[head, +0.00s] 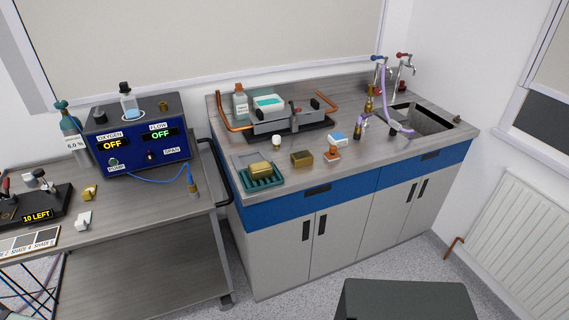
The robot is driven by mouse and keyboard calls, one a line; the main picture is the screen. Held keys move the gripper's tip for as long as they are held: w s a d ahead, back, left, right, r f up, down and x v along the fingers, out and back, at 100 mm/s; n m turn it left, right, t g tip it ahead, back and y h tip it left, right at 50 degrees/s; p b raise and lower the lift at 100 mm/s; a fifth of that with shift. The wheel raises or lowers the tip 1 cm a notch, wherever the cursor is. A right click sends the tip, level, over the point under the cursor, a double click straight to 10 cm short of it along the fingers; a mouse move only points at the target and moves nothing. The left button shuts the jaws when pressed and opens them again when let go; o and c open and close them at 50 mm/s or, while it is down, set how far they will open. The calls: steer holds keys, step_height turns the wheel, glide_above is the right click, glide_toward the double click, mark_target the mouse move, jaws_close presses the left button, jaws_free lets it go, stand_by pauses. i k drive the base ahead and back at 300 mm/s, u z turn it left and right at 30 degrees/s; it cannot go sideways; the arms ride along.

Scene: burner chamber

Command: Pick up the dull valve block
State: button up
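A dull brownish-brass block (302,158) sits on the grey counter top near its front edge, and it looks like the valve block. To its left, a yellower block (261,169) rests on a green ribbed tray (262,183). A small orange-brown piece (332,153) stands just to its right. Another small brass-yellow piece (90,192) lies on the cart at left. My gripper does not show in this view.
Behind the block are a dark tray rig with copper pipes (287,120) and a small white round item (277,140). A blue-and-white box (338,139), taps and a sink (425,121) lie right. The cart (150,220) carries a blue analyser (140,135).

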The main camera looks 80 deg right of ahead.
mark_target(300, 158)
steer(key=u, duration=0.8)
steer(key=k, duration=2.5)
steer(key=z, duration=0.4)
